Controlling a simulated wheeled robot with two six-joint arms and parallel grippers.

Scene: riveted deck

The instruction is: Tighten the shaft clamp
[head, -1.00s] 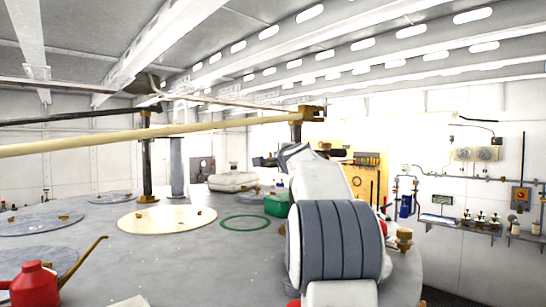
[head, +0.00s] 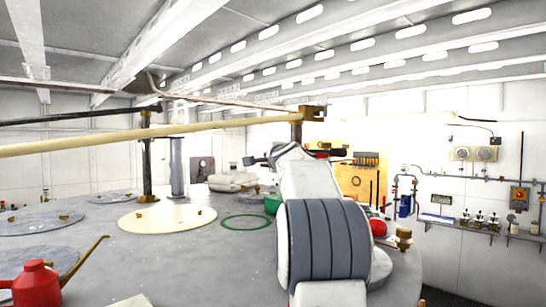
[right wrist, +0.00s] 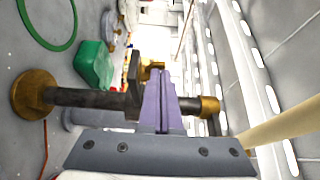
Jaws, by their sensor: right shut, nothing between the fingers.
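In the right wrist view a dark shaft (right wrist: 85,97) lies sideways across the picture, from a brass foot (right wrist: 33,95) to a brass cap (right wrist: 209,104). A dark clamp (right wrist: 134,84) sits around it, with a brass bolt end (right wrist: 153,65) beside it. My right gripper (right wrist: 163,72) is shut and empty; its purple fingers overlap the shaft next to the clamp. I cannot tell whether they touch. In the head view the post's upper part (head: 297,131) shows above my right arm, which hides the clamp and fingers. My left gripper is in neither view.
A long cream rod (head: 160,135) crosses to the brass fork (head: 312,113) on the post. A green box (right wrist: 94,64) and a green ring (head: 245,222) are on the deck. A red oil can (head: 36,285) stands at lower left. The middle deck is mostly clear.

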